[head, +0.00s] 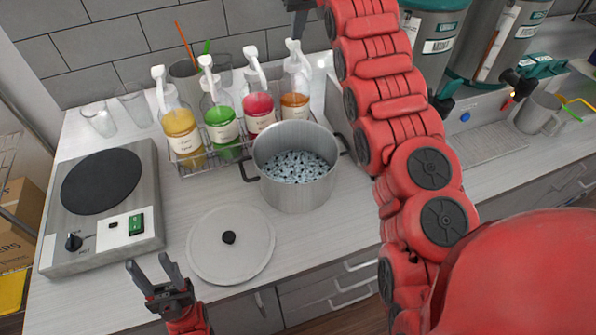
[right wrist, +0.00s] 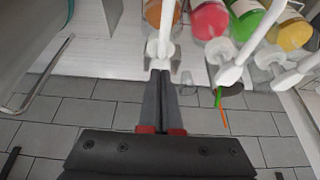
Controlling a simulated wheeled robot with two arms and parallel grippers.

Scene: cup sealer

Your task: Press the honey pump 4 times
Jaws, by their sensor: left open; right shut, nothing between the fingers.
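Four pump bottles with white pump heads stand in a wire rack: yellow (head: 180,130), green (head: 221,122), pink (head: 259,110) and amber (head: 295,103). Their labels are too small to read; the amber one looks honey-coloured. My right gripper (right wrist: 160,74) is shut and empty. In the right wrist view its fingertips are at the white pump head (right wrist: 160,47) of the amber bottle (right wrist: 163,13); I cannot tell whether they touch. In the head view only part of it shows, at the top edge above that pump. My left gripper (head: 149,264) is open and empty, low at the front left.
A steel pot (head: 293,193) with dark pearls stands in front of the bottles. A lid (head: 231,260) lies on the counter near my left gripper. A hot plate (head: 101,235) is at left, clear cups (head: 98,119) behind it. My right arm hides part of the right counter.

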